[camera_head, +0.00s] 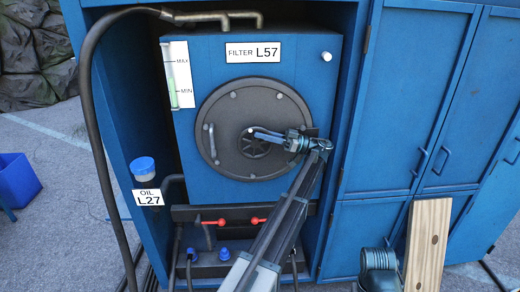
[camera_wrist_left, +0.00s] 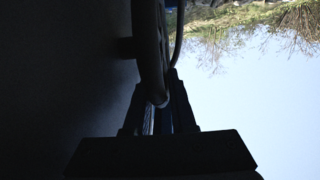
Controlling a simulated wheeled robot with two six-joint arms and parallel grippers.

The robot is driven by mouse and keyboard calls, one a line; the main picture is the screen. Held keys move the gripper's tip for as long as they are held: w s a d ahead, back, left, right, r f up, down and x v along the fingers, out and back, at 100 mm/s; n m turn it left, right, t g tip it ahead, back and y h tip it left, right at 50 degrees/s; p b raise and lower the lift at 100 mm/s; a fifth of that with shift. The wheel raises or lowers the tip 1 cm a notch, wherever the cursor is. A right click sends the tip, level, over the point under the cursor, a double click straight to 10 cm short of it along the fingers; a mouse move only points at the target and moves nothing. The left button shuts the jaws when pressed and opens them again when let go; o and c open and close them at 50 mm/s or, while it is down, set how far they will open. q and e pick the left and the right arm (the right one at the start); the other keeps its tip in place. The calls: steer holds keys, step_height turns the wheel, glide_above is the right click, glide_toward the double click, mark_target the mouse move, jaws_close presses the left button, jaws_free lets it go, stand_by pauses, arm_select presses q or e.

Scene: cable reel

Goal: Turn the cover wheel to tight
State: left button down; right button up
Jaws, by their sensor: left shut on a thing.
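The round dark filter cover (camera_head: 232,110) is on the blue filter box, under the label "FILTER L57". The small dark cover wheel (camera_head: 251,148) sits at its middle, partly hidden by my gripper. My left gripper (camera_head: 272,137) comes from the right and is shut on the wheel's rim. In the left wrist view, the dark curved rim (camera_wrist_left: 150,50) runs down between the fingers of my left gripper (camera_wrist_left: 163,108). That view is very dark, so little of the wheel shows. My right gripper is not in view.
A grab handle (camera_head: 212,141) is on the cover's left. A black hose (camera_head: 92,110) arches at the left. Red valve levers (camera_head: 258,220) and an oil filler with a blue cap (camera_head: 143,166) are below. Closed blue cabinet doors (camera_head: 415,90) and a wooden plank (camera_head: 428,245) are at the right.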

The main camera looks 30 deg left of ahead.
arm_select(q)
steer(key=y+b, duration=0.1)
steer(key=b, duration=0.1)
steer(key=f+y+b, duration=0.1)
steer(key=b, duration=0.1)
steer(key=shift+d+f+g, duration=0.1)
steer(key=shift+d+g, duration=0.15)
steer(key=shift+g, duration=0.15)
steer(key=shift+w+d+m+y+b, duration=0.15)
steer(key=shift+m+y+b, duration=0.15)
steer(key=shift+y+b, duration=0.45)
steer(key=shift+r, duration=0.2)
steer(key=c, duration=0.9)
jaws_free()
steer(key=shift+r, duration=0.1)
steer(key=b+v, duration=0.4)
steer(key=v, duration=0.3)
steer(key=shift+w+d+f, duration=0.1)
steer(key=shift+d+f, duration=0.05)
steer(key=shift+f, duration=0.1)
